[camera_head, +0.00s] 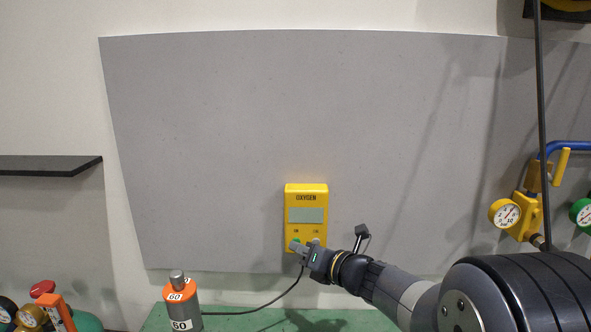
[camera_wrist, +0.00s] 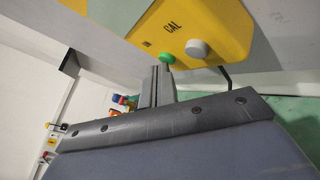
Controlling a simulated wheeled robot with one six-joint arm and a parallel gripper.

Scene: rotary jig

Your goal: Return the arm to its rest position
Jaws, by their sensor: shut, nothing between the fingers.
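My gripper (camera_head: 297,247) is at the lower front of a yellow oxygen meter (camera_head: 306,193), beside its green button. The meter is upright against a grey panel and has a blank grey display. In the wrist view my gripper (camera_wrist: 160,72) is shut and empty, its fingertips close to the green button (camera_wrist: 167,57) on the meter (camera_wrist: 215,22). I cannot tell whether they touch it. A grey button (camera_wrist: 197,48) sits to the right, below the letters CAL. My arm reaches in from the lower right in the head view.
A weight marked 60 (camera_head: 181,308) stands on a green surface (camera_head: 240,319) at the lower left, with a black cable behind. A dark shelf (camera_head: 50,165) is at left. Gauges with yellow fittings (camera_head: 507,213) and a blue pipe are at right. The grey panel (camera_head: 250,110) above is clear.

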